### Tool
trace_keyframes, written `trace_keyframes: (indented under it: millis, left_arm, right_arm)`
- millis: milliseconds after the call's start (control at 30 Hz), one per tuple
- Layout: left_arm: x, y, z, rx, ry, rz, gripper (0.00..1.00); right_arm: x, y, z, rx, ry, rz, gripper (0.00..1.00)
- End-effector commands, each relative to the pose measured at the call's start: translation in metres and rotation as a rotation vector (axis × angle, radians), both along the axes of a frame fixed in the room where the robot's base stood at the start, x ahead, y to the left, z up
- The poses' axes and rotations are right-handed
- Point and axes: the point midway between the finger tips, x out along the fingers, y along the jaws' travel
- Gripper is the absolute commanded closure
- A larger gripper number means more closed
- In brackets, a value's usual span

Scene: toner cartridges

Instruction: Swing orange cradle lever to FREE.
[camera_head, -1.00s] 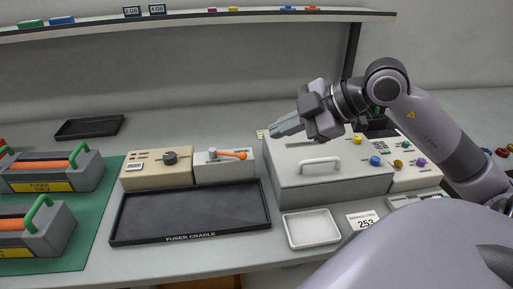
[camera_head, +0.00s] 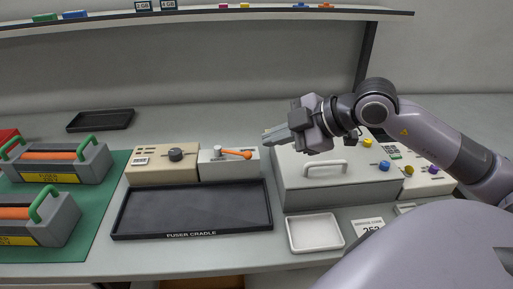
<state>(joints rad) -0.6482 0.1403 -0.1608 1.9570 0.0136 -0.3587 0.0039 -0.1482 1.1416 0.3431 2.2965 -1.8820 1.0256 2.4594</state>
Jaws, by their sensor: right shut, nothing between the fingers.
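The orange cradle lever (camera_head: 236,153) sits on a pale grey block (camera_head: 229,169) behind the black tray marked FUSER CRADLE (camera_head: 192,210). The lever points right from its grey pivot. Any FREE marking is too small to read. My right gripper (camera_head: 266,139) is shut and empty. It hangs in the air just right of and above the lever's tip in the picture, with its fingers pointing left, and does not appear to touch it. My left gripper is not in view.
A beige box with a dark knob (camera_head: 176,154) adjoins the lever block on the left. A grey lidded box (camera_head: 325,188) stands on the right, a white tray (camera_head: 314,232) in front of it. Two fuser units (camera_head: 64,161) lie on the green mat (camera_head: 105,215). A shelf runs above.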

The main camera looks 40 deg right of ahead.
Motion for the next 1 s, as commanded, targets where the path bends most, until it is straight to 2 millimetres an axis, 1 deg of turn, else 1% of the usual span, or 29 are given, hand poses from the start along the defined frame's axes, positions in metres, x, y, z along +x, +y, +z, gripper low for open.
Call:
trace_keyframes:
  millis: [600,733,900,1000]
  left_arm:
    - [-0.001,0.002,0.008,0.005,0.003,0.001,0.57]
    - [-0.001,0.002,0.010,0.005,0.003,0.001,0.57]
    - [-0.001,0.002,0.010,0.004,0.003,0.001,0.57]
    - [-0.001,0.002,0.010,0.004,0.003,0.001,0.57]
  right_arm:
    - [0.037,0.019,-0.029,0.000,0.000,0.000,1.00]
    - [0.047,0.010,-0.047,-0.001,0.003,-0.002,1.00]
    - [0.054,0.007,-0.058,0.001,0.000,-0.001,1.00]
    - [0.055,0.006,-0.061,-0.001,0.000,-0.001,1.00]
